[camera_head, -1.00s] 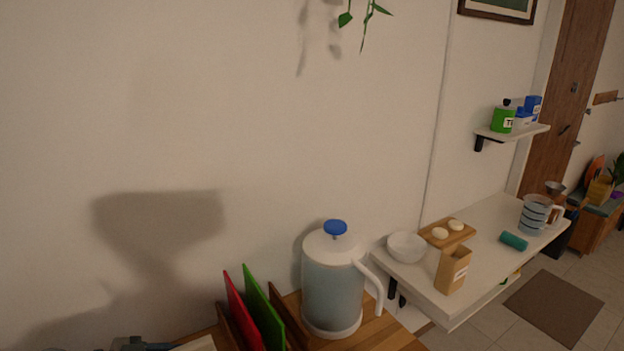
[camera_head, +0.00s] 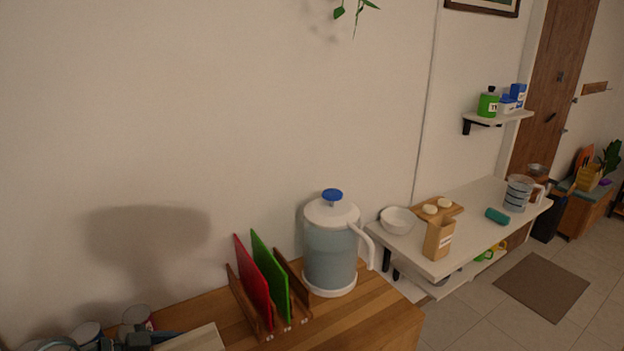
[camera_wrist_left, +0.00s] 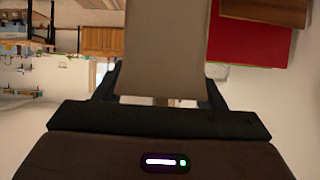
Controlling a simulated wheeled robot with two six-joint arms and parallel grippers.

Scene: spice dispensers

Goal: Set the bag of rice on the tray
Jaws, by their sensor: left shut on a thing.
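My left gripper (camera_wrist_left: 162,84) is shut on a plain pale beige block-like bag (camera_wrist_left: 166,45), which I take as the bag of rice; no label shows. In the head view part of my left gripper (camera_head: 145,341) shows at the bottom left edge, with the pale bag (camera_head: 197,338) to its right above the wooden counter. Its lower part is cut off by the frame. My right gripper is out of view.
A rack with a red board (camera_head: 254,285) and a green board (camera_head: 271,277) stands on the wooden counter (camera_head: 375,315), left of a water jug (camera_head: 331,250).

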